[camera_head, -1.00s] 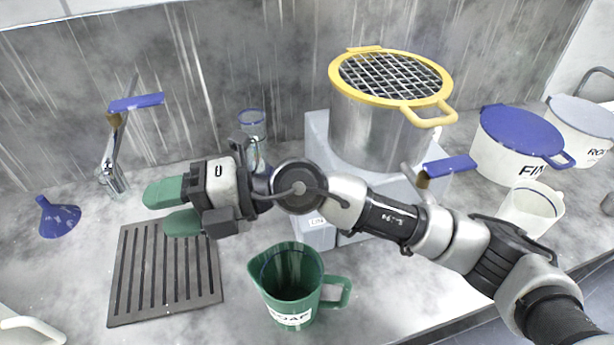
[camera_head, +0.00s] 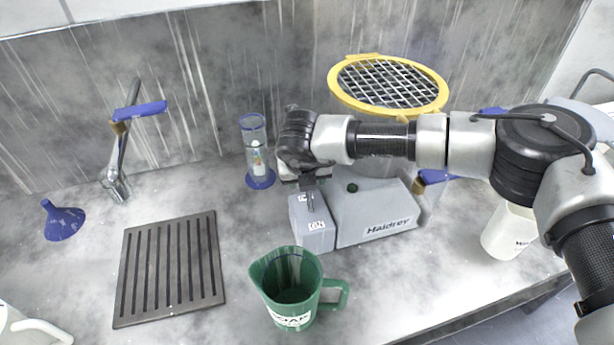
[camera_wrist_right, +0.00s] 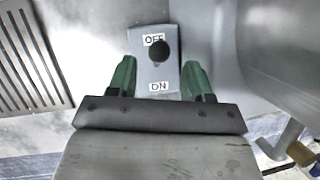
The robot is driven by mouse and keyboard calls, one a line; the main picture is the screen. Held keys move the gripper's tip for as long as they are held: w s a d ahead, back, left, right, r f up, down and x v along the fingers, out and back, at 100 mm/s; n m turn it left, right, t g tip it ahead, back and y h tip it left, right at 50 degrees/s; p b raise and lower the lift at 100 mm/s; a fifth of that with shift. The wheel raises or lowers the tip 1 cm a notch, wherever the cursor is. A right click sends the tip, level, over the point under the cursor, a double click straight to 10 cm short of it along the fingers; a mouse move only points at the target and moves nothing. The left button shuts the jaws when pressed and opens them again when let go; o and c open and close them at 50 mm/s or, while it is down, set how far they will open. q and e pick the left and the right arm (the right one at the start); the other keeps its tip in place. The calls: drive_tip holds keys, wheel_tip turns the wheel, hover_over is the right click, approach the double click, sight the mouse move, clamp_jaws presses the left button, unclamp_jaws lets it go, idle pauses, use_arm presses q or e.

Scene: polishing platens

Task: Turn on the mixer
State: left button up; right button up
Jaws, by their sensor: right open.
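The mixer is a grey base (camera_head: 375,215) marked "Haldrey", with a yellow-rimmed mesh lid (camera_head: 388,84) above a metal pot mostly hidden by my right arm. A small grey switch box (camera_head: 312,226) juts from the base's left side. In the right wrist view, the switch box (camera_wrist_right: 153,75) has OFF at the top and ON at the bottom; its black knob (camera_wrist_right: 160,51) sits at the OFF end. My right gripper (camera_wrist_right: 158,62) is open, its green fingers on either side of the box, apparently not gripping it. In the head view its fingers are largely hidden behind the wrist.
A green jug (camera_head: 290,290) stands in front of the switch box. A blue-based clear cylinder (camera_head: 257,160) stands behind left. A drain grate (camera_head: 130,290), blue funnel (camera_head: 62,220) and tap (camera_head: 118,180) are at left. A white jug (camera_head: 508,232) is at right.

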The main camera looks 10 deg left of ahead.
sight(309, 194)
drive_tip(key=shift+p+x, duration=0.3)
drive_tip(key=shift+x, duration=1.5)
clamp_jaws()
